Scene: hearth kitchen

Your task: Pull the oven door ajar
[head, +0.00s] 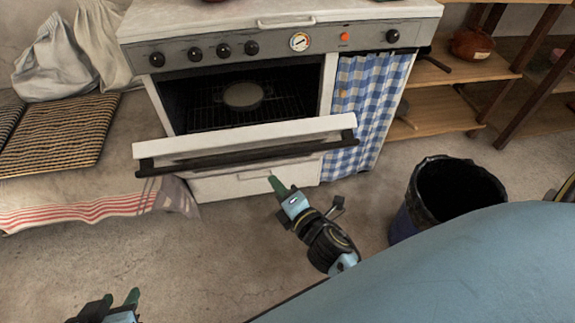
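The oven (240,45) stands at the back with its door (240,137) tipped partly open towards me. The door is white with a dark handle bar (245,155) along its outer edge. Through the gap above the door, the dark inside shows a rack and a round pan (243,95). My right gripper (277,184) is below the handle bar in the picture, its green tip apart from the bar and over the lower drawer front. Its finger gap is not clear. My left gripper (132,298) is at the bottom left edge, partly cut off, far from the door.
A blue checked curtain (362,100) hangs right of the oven opening. A black-lined bin (450,195) stands at the right. Wooden shelves (440,110) are behind it. A striped cloth (100,205) hangs at the left. The floor before the oven is clear.

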